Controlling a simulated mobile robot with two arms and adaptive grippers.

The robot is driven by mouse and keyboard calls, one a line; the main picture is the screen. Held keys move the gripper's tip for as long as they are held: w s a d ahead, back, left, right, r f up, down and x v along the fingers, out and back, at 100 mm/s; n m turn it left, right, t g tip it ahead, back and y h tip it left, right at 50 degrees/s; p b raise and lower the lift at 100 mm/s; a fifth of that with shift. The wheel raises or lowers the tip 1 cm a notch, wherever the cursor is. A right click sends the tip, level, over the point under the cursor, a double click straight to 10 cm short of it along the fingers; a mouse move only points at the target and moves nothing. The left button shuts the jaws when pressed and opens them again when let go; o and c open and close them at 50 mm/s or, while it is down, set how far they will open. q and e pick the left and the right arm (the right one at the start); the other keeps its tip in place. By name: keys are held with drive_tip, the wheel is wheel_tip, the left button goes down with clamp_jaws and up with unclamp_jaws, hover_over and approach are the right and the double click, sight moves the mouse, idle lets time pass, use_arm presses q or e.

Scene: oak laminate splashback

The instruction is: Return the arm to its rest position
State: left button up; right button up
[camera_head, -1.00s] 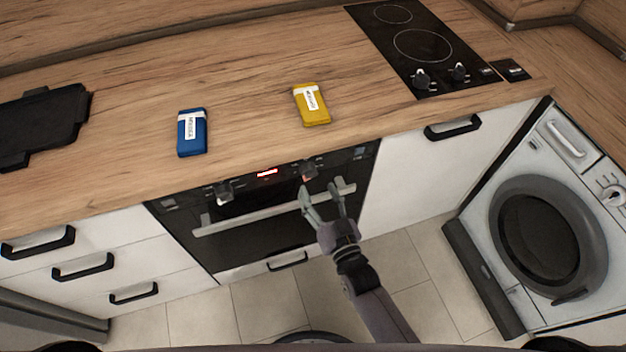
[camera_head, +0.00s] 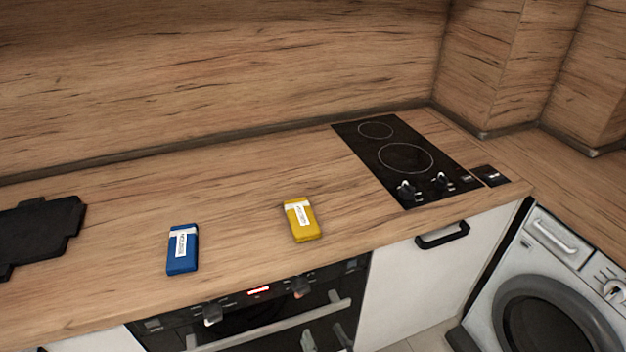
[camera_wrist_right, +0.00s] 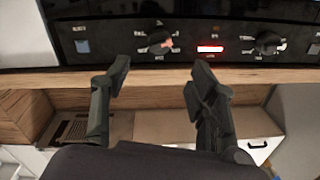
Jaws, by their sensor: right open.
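My right gripper (camera_head: 324,338) shows only by its fingertips at the bottom edge of the head view, in front of the oven door. In the right wrist view my right gripper (camera_wrist_right: 158,82) is open, its two dark fingers apart with nothing between them. The oven's control panel lies beyond the fingertips in that view. The rest of the right arm is out of the head view. My left gripper is in neither view.
A blue packet (camera_head: 183,249) and a yellow packet (camera_head: 301,220) lie on the wooden worktop (camera_head: 235,225). A black tray (camera_head: 38,232) is at left, a black hob (camera_head: 405,160) at right. The oven (camera_head: 255,318) and washing machine (camera_head: 545,290) stand below.

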drive_tip(key=s+d+f+g+h, duration=0.1)
drive_tip(key=s+d+f+g, duration=0.25)
drive_tip(key=f, duration=0.55)
drive_tip(key=s+d+f+n+g+h, duration=0.15)
drive_tip(key=s+f, duration=0.35)
drive_tip(key=f, duration=0.5)
drive_tip(key=s+d+f+m+g+h, duration=0.1)
drive_tip(key=s+d+f+g, duration=0.25)
drive_tip(key=f, duration=0.55)
drive_tip(key=s+d+f+g+h, duration=0.1)
drive_tip(key=s+d+f+g, duration=0.2)
drive_tip(key=s, duration=0.8)
drive_tip(key=s+d+f+g+h, duration=0.2)
drive_tip(key=s+d+f+g, duration=0.2)
drive_tip(key=s+d+f, duration=0.3)
drive_tip(key=s+f, duration=0.2)
drive_tip(key=s, duration=0.2)
drive_tip(key=shift+s+d+f, duration=0.2)
drive_tip(key=shift+d+f, duration=0.15)
drive_tip(key=shift+g, duration=0.25)
